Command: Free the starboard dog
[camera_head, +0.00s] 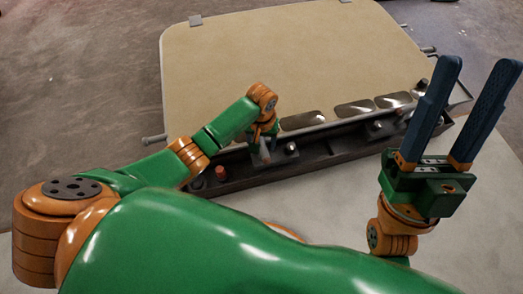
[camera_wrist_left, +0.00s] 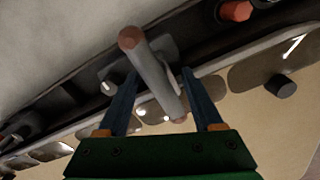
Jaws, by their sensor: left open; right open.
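A grey lever with a brown rounded tip (camera_wrist_left: 150,65), which looks like a dog handle, shows in the left wrist view. It slants between the blue fingers of my open left gripper (camera_wrist_left: 158,74), with no clear contact on either finger. In the head view my left gripper (camera_head: 264,148) points down over the dark rail (camera_head: 240,184), and its wrist hides most of the fingers. I cannot tell from a label which dog is the starboard one. My right gripper (camera_head: 478,64) is open and empty, raised at the right with its fingers pointing up.
A large beige hatch panel (camera_head: 280,65) lies behind the rail, with several dark oval plates (camera_head: 303,120) along its near edge. A red-orange knob (camera_head: 221,174) and a pale-topped peg (camera_head: 292,149) stand on the rail. Pale surface in front is clear.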

